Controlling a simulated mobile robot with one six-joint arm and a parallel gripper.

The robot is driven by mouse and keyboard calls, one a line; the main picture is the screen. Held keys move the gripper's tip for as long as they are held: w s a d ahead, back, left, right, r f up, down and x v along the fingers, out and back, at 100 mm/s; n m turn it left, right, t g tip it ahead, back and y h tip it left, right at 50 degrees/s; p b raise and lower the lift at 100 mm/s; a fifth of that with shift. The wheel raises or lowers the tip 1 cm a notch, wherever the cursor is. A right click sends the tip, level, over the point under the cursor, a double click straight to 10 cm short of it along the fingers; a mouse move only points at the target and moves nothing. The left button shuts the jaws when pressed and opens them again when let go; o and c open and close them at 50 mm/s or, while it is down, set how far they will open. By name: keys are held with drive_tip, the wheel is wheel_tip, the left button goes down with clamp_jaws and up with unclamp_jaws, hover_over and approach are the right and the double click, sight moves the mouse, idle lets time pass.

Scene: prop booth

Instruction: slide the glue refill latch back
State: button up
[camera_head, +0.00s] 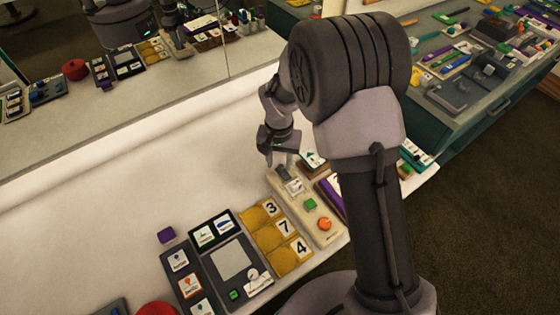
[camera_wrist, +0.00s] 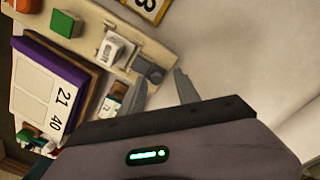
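A beige panel (camera_head: 317,215) lies on the white counter; it also shows in the wrist view (camera_wrist: 91,35). It carries an orange knob (camera_head: 325,223), a green square button (camera_head: 310,204) and a white labelled piece (camera_wrist: 115,48). A dark grey block (camera_wrist: 148,68) sits at its far end and looks like the latch; the label is too small to read. My gripper (camera_head: 283,160) is over that far end. In the wrist view its fingers (camera_wrist: 160,83) are apart with nothing between them. The grey block is just beyond the fingertips; I cannot tell whether they touch it.
Left of the panel are yellow number tiles (camera_head: 270,236) and a dark screen device (camera_head: 236,262). A purple-edged board (camera_wrist: 44,85) lies close on its other side. A mirror stands behind the counter. The counter behind the panel is bare.

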sight(280, 165)
drive_tip(key=shift+d, duration=0.1)
wheel_tip(280, 165, up, 17)
drive_tip(key=p, duration=0.6)
drive_tip(key=shift+r, duration=0.2)
drive_tip(key=s+d+r+t+y+b, duration=0.1)
drive_tip(key=s+d+r+t+b, duration=0.1)
drive_tip(key=s+d+r, duration=0.5)
drive_tip(key=s+d+r+m+t+b, duration=0.1)
drive_tip(key=s+r+t, duration=0.1)
drive_tip(key=s, duration=0.6)
drive_tip(key=s+d+r+m+t+y+b, duration=0.1)
drive_tip(key=s+d+r, duration=0.1)
drive_tip(key=s, duration=0.6)
drive_tip(key=shift+t, duration=0.4)
